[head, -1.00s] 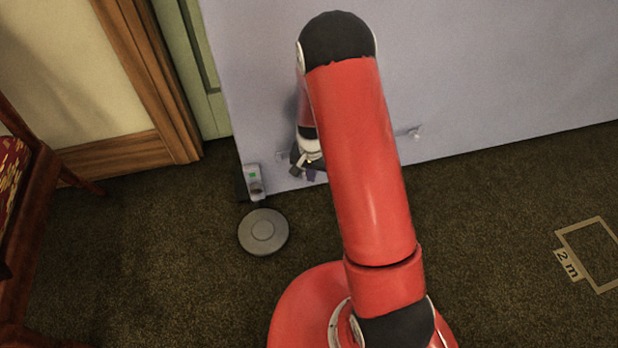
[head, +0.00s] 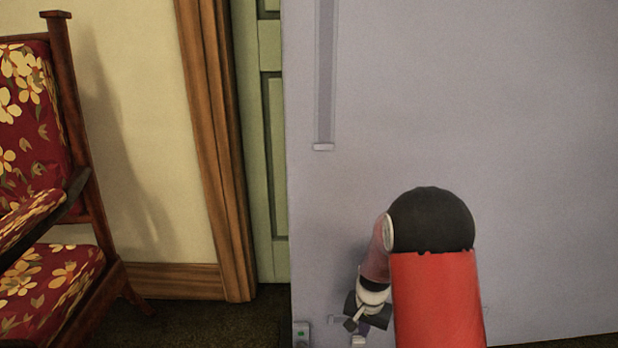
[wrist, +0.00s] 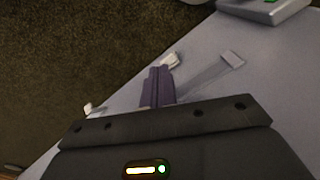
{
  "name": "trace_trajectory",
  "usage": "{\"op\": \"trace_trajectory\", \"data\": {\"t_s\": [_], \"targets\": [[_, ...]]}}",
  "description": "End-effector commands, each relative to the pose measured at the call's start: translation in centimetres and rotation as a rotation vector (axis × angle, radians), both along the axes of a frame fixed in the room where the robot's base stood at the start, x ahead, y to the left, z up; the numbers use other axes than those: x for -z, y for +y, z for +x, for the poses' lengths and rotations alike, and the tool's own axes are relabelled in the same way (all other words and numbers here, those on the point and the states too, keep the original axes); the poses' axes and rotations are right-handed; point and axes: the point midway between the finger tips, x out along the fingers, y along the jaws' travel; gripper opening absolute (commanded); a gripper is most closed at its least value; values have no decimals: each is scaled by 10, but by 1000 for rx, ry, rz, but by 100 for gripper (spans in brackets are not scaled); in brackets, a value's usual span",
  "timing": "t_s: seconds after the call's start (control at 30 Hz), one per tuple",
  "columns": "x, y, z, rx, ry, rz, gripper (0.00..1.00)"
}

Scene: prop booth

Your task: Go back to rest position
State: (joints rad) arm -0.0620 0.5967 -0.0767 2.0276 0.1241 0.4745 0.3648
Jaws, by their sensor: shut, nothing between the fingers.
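My gripper (head: 364,330) shows low in the head view, left of my red arm and in front of the pale lilac panel (head: 540,150). In the wrist view, its purple fingers (wrist: 158,82) are together with nothing between them. They point at the same panel (wrist: 125,100). My forearm hides part of the panel behind it.
A grey box with a green light (head: 301,334) stands at the panel's lower left edge. A green door (head: 268,150) and a floral chair (head: 50,270) are to the left.

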Motion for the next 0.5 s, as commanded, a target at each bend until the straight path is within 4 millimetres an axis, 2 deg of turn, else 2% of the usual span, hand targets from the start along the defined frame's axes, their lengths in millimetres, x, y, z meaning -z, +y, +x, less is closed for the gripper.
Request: {"op": "trace_trajectory", "data": {"t_s": [0.03,0.2,0.37,0.5], "targets": [[-33,1,-2,-17,-28,4,0],[-130,3,-24,-99,-109,11,0],[-211,3,-60,-182,-185,2,0],[-270,3,-99,-254,-252,-17,0]]}}
